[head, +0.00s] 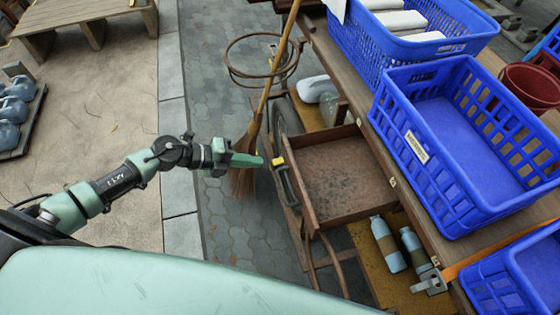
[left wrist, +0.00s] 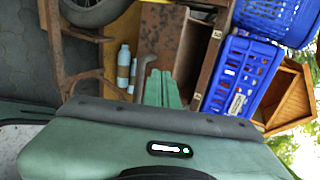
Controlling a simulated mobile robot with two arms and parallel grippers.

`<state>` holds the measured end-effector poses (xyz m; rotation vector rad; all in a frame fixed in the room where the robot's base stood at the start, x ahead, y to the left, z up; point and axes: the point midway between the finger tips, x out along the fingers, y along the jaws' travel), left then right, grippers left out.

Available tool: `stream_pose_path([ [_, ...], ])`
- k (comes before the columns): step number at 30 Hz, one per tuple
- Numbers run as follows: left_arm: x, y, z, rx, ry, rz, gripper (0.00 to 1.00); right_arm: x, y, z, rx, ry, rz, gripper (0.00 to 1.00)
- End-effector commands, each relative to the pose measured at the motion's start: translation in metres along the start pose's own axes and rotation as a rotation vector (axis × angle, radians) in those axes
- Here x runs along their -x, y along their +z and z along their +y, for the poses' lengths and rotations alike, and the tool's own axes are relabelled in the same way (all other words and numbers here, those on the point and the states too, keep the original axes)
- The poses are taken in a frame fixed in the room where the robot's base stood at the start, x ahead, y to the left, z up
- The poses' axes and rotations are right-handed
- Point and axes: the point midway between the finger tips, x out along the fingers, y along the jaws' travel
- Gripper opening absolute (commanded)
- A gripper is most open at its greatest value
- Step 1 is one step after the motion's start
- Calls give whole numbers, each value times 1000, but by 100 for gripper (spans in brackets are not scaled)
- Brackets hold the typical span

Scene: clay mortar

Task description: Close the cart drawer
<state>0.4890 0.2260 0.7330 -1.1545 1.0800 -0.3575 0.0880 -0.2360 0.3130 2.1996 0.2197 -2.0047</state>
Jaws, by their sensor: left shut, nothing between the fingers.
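The cart drawer (head: 345,175) is a brown, empty drawer that stands pulled out from under the cart's wooden top. Its front faces left in the head view and carries a dark handle (head: 287,186) with a yellow piece at its upper end. My left gripper (head: 262,161) is shut and empty, its green fingertips just left of the drawer front near the yellow piece; I cannot tell if they touch. In the left wrist view the shut fingers (left wrist: 163,88) point at the brown drawer (left wrist: 162,35). My right gripper is not in view.
Blue crates (head: 465,140) stand on the cart top (head: 410,200). A broom (head: 247,165) leans behind my left gripper, near a coiled hoop (head: 262,60). Paving left of the cart is mostly free.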

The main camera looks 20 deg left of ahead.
Motion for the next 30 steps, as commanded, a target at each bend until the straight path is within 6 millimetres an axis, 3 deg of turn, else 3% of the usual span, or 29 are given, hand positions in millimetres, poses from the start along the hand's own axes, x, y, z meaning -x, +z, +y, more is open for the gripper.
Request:
stream_pose_path([
  [1, -14, 1, 2, -1, -5, -1, 0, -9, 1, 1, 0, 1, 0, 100],
  [6, -49, 1, 2, 0, -3, -1, 0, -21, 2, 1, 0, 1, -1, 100],
  [12, -70, 1, -16, 2, -3, -2, 0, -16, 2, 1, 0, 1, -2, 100],
  [30, -80, 1, -22, 3, -1, -2, 0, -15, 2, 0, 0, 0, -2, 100],
])
